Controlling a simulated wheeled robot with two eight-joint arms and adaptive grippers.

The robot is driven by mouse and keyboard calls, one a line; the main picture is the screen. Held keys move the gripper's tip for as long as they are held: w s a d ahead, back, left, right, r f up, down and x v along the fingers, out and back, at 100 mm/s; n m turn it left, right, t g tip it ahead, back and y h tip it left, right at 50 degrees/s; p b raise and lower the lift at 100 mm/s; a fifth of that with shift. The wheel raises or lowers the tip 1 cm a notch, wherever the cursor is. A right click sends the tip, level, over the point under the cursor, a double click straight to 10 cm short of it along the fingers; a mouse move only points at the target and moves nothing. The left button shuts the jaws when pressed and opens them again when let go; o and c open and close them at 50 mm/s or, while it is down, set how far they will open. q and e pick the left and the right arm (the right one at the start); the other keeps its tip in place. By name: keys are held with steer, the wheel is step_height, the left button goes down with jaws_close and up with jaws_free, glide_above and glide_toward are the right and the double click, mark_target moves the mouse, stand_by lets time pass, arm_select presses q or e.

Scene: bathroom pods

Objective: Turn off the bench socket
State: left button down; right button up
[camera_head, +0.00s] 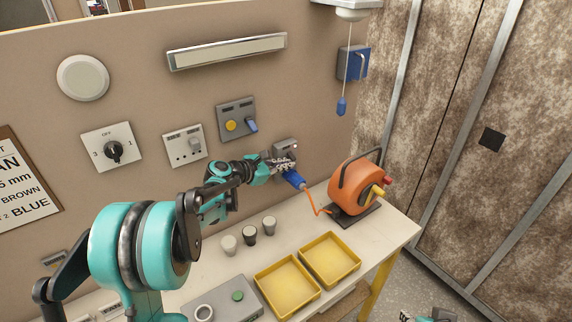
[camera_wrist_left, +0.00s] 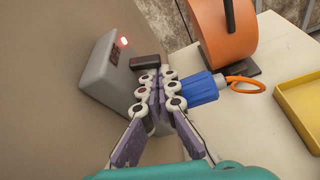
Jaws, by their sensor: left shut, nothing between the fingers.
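The bench socket (camera_head: 286,147) is a grey box on the wall just above the bench. In the left wrist view the socket (camera_wrist_left: 103,75) shows a lit red light, with a small dark reddish part below it and a dark bar nearer the fingers. A blue plug (camera_head: 293,180) on an orange cable sits at its lower side; the plug (camera_wrist_left: 197,89) also shows beside my fingers. My left gripper (camera_head: 277,163) is shut and empty, in front of the socket; its fingers (camera_wrist_left: 160,88) hide part of it. Contact cannot be told. Part of my right arm (camera_head: 432,315) shows at the bottom edge.
An orange cable reel (camera_head: 355,186) stands right of the socket. Two yellow trays (camera_head: 318,285) and several small cups (camera_head: 249,236) are on the bench. A panel with yellow and blue controls (camera_head: 237,119) is above the gripper. A blue pull cord (camera_head: 342,106) hangs at the right.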

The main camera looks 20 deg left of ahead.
arm_select(q)
steer(key=shift+s+d+r+n+g+h+p, duration=0.15)
steer(key=shift+r+n+g+h+p, duration=0.25)
steer(key=shift+n, duration=0.35)
steer(key=shift+s+d+r+n+g+h+p, duration=0.1)
steer(key=shift+r+n+g+h+p, duration=0.25)
steer(key=shift+n, duration=0.4)
steer(key=shift+f, duration=0.1)
